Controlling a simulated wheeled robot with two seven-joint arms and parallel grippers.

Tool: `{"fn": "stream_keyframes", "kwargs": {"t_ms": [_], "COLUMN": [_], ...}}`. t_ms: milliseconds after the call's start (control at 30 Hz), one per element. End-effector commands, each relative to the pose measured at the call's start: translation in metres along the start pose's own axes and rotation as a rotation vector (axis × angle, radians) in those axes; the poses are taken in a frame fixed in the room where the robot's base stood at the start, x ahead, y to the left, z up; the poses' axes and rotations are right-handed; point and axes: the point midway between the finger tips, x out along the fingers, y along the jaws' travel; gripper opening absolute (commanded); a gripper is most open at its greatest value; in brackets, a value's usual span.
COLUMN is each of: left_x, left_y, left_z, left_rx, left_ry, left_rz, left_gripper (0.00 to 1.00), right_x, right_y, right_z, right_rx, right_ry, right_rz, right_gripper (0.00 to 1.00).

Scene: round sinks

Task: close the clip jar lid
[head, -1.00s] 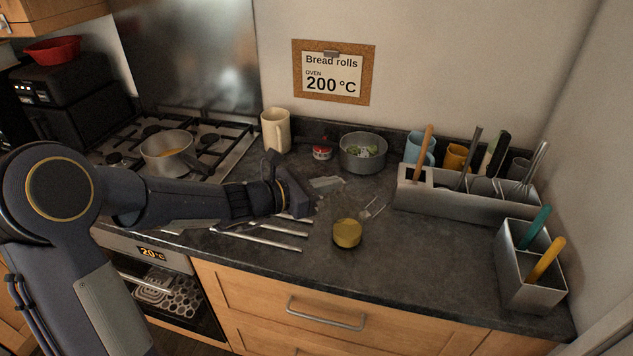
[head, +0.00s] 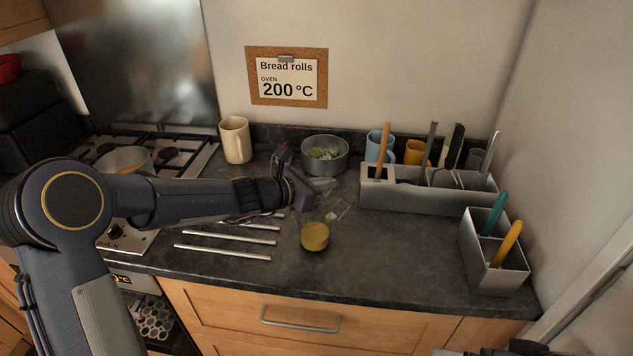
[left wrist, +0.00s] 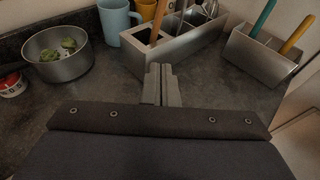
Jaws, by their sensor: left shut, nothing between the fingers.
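The clip jar (head: 314,237) stands upright near the counter's front edge, glass with yellow contents. Its clear lid (head: 338,209) with thin wire parts shows behind and to the right of the jar, tilted back and open. My left gripper (head: 306,198) is just behind the jar, at its upper left and close to the lid; I cannot tell whether it touches. In the left wrist view its fingers (left wrist: 160,84) are together and empty. The jar is not visible there. A dark part at the bottom right edge of the head view seems to be my right gripper, mostly cut off.
A grey utensil holder (head: 425,200) stands behind right, and a smaller caddy (head: 492,262) at the right. A pot (head: 325,155) and a cream mug (head: 236,140) stand at the back. Metal bars (head: 225,243) lie left of the jar. Counter right of the jar is clear.

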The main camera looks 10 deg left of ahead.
Motion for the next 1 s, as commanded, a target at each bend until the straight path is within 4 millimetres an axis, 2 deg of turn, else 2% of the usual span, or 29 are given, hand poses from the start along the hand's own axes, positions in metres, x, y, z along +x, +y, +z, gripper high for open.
{"fn": "stream_keyframes", "kwargs": {"t_ms": [233,700,1000], "left_x": [0.015,0.04,0.045], "left_y": [0.0,0.0,0.001], "left_z": [-0.008,-0.032,-0.037], "left_rx": [0.004,0.0,-0.001], "left_ry": [0.139,0.132,0.132], "left_rz": [0.0,0.0,0.001], "left_gripper": [0.0,0.0,0.0], "right_x": [-0.004,0.007,0.012], "right_y": [-0.002,0.003,0.006], "right_z": [-0.002,0.004,0.006], "right_rx": [0.0,0.0,0.0], "right_ry": [0.0,0.0,0.0], "right_rz": [0.0,0.0,0.0], "right_gripper": [0.98,0.98,0.98]}}
